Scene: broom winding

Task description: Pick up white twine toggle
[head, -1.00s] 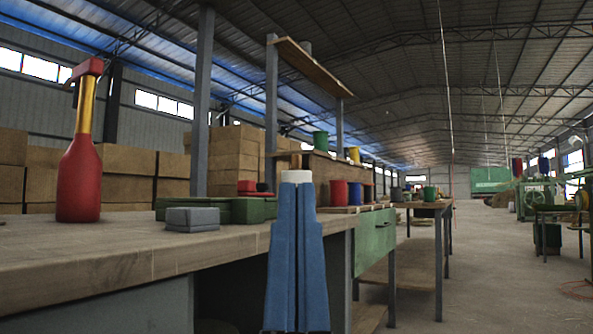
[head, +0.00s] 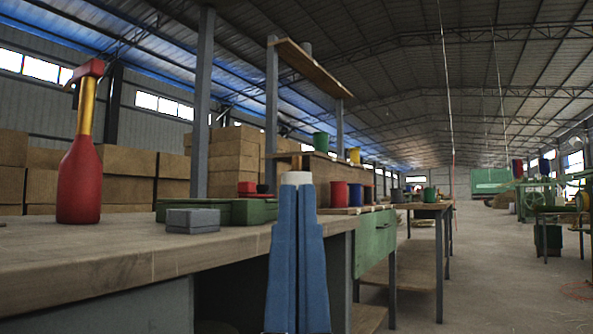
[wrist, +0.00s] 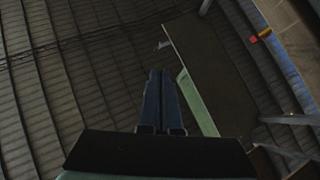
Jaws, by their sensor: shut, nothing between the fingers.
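My gripper (head: 296,200) rises in the lower middle of the head view, its two long blue fingers side by side and shut. The blue fingers also show closed together in the wrist view (wrist: 162,85). A small white rounded piece (head: 296,178) shows directly above the fingertips in the head view. It may be the white twine toggle, but I cannot tell for sure, nor whether it touches the fingers. No twine is visible on it. The wrist view shows no clear toggle.
A wooden workbench (head: 110,255) fills the left, with a red bottle-shaped object (head: 79,185), a small grey box (head: 193,220) and green boxes (head: 250,211) on it. A grey post (head: 202,110) and shelf uprights stand behind. Open floor (head: 500,280) lies at right.

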